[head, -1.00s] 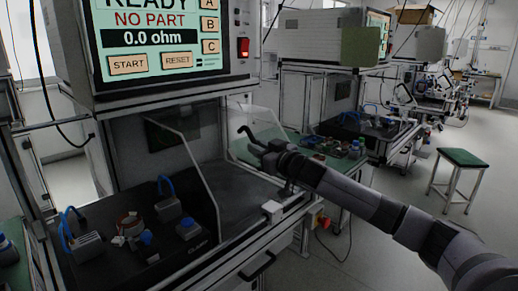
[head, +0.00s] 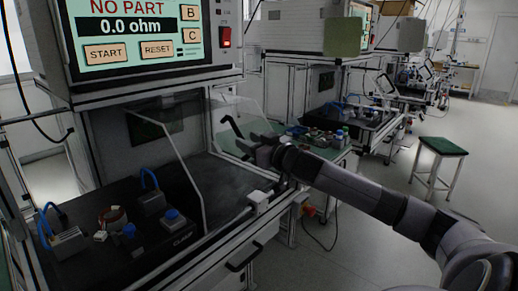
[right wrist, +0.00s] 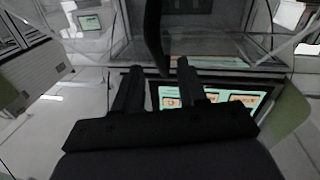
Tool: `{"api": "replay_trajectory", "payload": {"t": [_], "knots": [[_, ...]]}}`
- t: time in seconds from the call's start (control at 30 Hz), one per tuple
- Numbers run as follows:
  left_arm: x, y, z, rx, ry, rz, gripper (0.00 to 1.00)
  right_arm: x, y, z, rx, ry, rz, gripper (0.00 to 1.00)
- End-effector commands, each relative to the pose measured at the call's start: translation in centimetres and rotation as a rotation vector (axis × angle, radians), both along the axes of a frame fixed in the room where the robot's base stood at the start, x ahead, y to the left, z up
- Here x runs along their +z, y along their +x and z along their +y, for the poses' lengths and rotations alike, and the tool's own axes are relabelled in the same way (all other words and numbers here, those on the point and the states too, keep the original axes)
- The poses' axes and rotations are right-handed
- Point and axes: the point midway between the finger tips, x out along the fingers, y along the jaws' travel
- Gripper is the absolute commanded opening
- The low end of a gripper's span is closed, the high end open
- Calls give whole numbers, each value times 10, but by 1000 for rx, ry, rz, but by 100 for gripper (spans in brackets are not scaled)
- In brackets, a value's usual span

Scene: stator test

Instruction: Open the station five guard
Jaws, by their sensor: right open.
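The station guard is a clear panel; a sloping pane (head: 185,165) with a pale edge stands over the black bench top, and another clear pane (head: 232,112) shows beside my right gripper. My right gripper (head: 239,139) is open at the right side of the bay, by that pane. In the right wrist view the two dark fingers (right wrist: 158,72) are apart, with a dark upright bar (right wrist: 153,35) between them in the picture. I cannot tell whether the bar is the guard's handle or whether a finger touches it. My left gripper is not in view.
A tester screen (head: 140,30) reading "NO PART" stands above the bay. A white block (head: 258,199) is on the front rail. A green stool (head: 443,147) stands in the clear aisle.

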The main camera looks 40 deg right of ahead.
Motion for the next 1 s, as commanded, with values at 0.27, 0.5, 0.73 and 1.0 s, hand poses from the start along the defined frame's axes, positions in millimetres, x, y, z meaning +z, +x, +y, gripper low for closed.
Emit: {"api": "replay_trajectory", "payload": {"t": [0.27,0.5,0.73,1.0], "knots": [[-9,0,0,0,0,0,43,-2,-24,2,1,-1,2,41],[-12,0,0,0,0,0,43,-1,-35,3,0,0,1,41],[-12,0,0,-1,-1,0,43,1,-38,3,1,-1,0,41],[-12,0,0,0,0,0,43,1,-38,3,1,-1,0,41]]}}
